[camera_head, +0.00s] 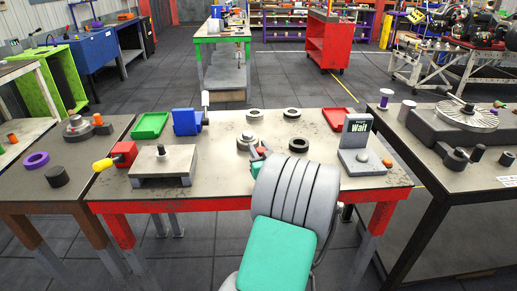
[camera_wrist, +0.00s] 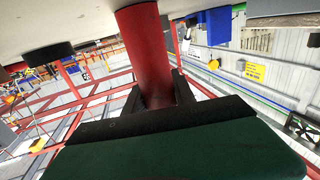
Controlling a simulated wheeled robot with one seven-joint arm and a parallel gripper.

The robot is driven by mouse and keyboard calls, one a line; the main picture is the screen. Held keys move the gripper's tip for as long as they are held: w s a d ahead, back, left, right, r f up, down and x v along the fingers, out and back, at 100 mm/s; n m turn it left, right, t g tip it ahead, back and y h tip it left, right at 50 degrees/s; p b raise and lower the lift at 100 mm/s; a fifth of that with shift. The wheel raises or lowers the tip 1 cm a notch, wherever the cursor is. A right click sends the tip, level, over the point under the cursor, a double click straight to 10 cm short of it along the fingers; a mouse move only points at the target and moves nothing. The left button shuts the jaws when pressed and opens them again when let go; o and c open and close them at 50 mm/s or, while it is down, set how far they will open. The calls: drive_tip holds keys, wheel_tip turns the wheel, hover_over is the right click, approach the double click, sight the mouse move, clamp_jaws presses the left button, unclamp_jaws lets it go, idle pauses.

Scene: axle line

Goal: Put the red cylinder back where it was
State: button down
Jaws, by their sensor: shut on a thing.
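A red cylinder (camera_wrist: 147,50) stands out between the two dark fingers of my gripper (camera_wrist: 160,88) in the wrist view. The gripper is shut on it. The cylinder's far end meets or comes close to the pale table surface (camera_wrist: 60,20); I cannot tell whether they touch. In the head view my gripper (camera_head: 259,153) is over the middle of the red-legged table (camera_head: 225,180), mostly hidden by my own arm. A grey round stepped part (camera_head: 249,138) is just behind the gripper.
Dark rings (camera_head: 299,145) lie right of the gripper and behind it. A grey stand with a "Wait" sign (camera_head: 357,139) is at right.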

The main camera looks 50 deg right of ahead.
drive_tip(key=c, duration=1)
unclamp_jaws()
drive_tip(key=shift+c, duration=0.2)
drive_tip(key=shift+r, duration=0.15)
drive_tip(key=b+v, duration=0.2)
drive_tip(key=v, duration=1)
drive_tip(key=shift+b, duration=0.3)
